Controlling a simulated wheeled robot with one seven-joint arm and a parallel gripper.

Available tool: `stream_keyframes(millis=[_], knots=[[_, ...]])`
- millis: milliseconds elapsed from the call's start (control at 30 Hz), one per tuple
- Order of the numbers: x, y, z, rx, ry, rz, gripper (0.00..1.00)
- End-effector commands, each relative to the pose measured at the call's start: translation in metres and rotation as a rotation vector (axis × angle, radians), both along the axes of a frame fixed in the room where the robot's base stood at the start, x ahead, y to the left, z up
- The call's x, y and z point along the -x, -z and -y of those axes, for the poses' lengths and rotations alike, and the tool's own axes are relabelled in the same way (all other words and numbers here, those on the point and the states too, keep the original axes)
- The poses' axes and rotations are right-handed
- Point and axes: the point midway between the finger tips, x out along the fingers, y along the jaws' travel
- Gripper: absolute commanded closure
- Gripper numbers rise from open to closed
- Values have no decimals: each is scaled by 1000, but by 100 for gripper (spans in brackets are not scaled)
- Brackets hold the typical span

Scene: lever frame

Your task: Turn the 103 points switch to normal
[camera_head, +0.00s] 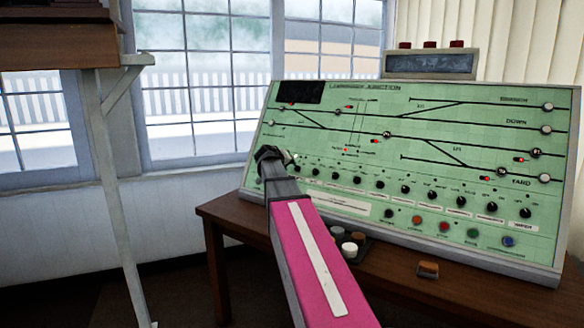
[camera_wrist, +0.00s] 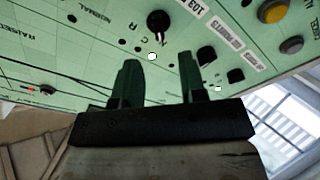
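The green control panel (camera_head: 420,160) has a row of small black rotary switches across its lower part. In the wrist view, a round black switch (camera_wrist: 158,22) with a white pointer sits beside a white label (camera_wrist: 194,8) that seems to read 103. Letters are printed around this switch. My gripper (camera_wrist: 158,78) is open and empty, with its two dark fingers apart and the switch beyond their tips, roughly in line with the gap. In the head view my gripper (camera_head: 275,155) is at the left end of the switch row. Labels there are too small to read.
Two more black switches (camera_wrist: 206,55) (camera_wrist: 236,75) lie close to my right finger in the wrist view. Coloured buttons (camera_head: 444,226) line the panel's lower edge. The panel stands on a wooden desk (camera_head: 225,212), with small round items (camera_head: 350,250) in front. A post (camera_head: 115,200) stands at left.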

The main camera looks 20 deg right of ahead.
Motion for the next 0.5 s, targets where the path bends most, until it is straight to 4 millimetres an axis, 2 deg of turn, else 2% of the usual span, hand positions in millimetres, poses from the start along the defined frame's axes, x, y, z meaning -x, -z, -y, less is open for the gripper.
stream_keyframes(millis=[33,200,500], knots=[[8,-4,-7,0,-1,0,62],[21,-13,-24,0,-1,0,62],[28,-19,-32,1,0,-1,62]])
